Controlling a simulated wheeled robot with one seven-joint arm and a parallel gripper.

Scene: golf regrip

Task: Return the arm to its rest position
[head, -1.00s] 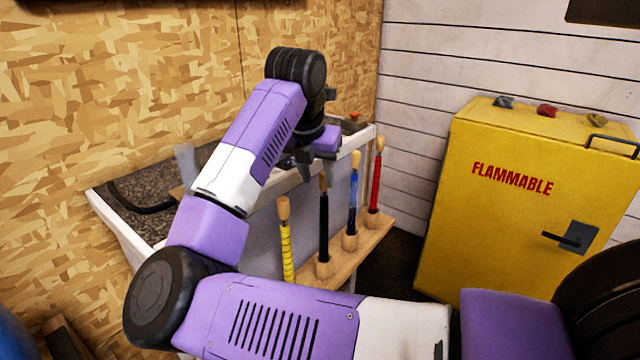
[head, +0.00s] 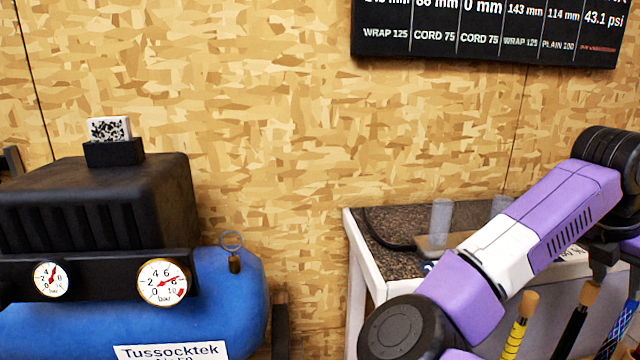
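My purple and white arm is at the right of the head view, bent at a black elbow joint and reaching up and right over the workbench (head: 362,262). My gripper (head: 603,262) is at the right edge, partly cut off by the frame. It hangs above the tops of the upright grips. Its fingers are small and dark, and I cannot tell whether they are open or shut. No object shows clearly in it.
Upright grips stand below the arm: yellow (head: 516,338), black (head: 573,335) and blue (head: 622,325). A blue compressor (head: 235,295) with a black housing (head: 100,200) and two gauges stands at left. Clear cylinders (head: 440,215) stand on the bench. A dark sign (head: 485,35) hangs above.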

